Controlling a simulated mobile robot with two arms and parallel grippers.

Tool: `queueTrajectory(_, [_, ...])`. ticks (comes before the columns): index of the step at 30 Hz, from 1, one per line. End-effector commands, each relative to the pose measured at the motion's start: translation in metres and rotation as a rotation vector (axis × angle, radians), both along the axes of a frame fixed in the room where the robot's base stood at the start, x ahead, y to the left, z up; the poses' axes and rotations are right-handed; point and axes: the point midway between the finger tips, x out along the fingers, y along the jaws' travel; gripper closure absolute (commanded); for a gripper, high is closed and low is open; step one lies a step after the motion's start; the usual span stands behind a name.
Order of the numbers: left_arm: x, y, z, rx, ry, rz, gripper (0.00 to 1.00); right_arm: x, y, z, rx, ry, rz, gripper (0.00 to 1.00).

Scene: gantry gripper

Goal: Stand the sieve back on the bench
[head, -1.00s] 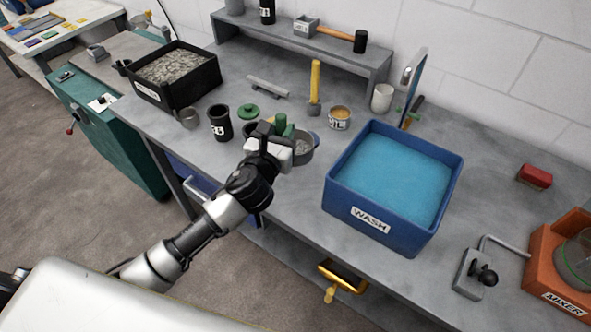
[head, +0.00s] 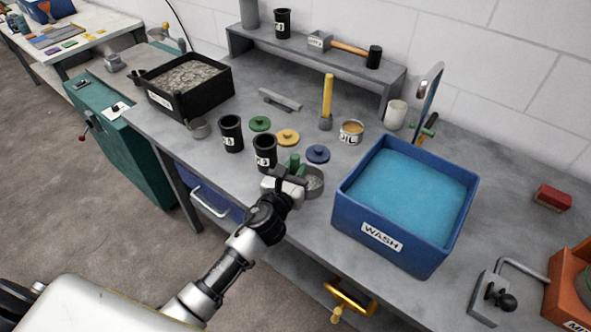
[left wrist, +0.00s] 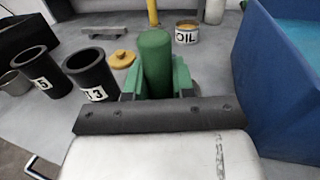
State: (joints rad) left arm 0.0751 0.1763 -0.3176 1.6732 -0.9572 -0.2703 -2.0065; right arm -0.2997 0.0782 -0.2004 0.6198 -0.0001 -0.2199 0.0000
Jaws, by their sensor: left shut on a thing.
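The sieve (head: 315,182) is a round grey pan with a green handle, at the bench's front edge left of the blue wash tub. My left gripper (head: 291,178) is shut on its green handle, which stands up between the jaws in the left wrist view (left wrist: 155,62). The pan is partly hidden behind the gripper in the head view and hidden in the wrist view. I cannot tell whether the pan touches the bench (head: 300,215). My right gripper is not in view.
The wash tub (head: 402,205) stands close on the right. Black cups (head: 231,134) (head: 265,151) stand close on the left and behind. Green, yellow and blue (head: 318,154) lids lie behind, with an oil tin (head: 351,132). Bare bench shows right of the tub.

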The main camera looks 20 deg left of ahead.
Motion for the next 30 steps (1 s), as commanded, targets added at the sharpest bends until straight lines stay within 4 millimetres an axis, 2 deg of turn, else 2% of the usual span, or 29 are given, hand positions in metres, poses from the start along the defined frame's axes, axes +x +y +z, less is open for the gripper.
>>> queueTrajectory(5, [0.000,0.000,-0.003,0.001,-0.002,0.000,0.95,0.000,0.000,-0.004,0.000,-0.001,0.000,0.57])
queueTrajectory(6, [0.000,0.000,-0.002,0.001,0.000,0.000,0.70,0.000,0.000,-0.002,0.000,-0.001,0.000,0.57])
queueTrajectory(10, [0.000,0.000,-0.002,0.001,0.000,0.000,0.50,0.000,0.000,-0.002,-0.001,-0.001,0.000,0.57])
queueTrajectory(20, [0.000,0.000,0.003,0.000,0.000,0.000,0.50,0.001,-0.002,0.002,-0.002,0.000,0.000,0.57])
queueTrajectory(23, [-0.012,0.002,-0.002,0.002,0.002,0.000,0.50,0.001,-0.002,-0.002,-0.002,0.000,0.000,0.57])
queueTrajectory(30, [-0.063,0.005,-0.003,0.002,0.002,-0.002,0.50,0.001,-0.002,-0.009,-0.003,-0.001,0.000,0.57])
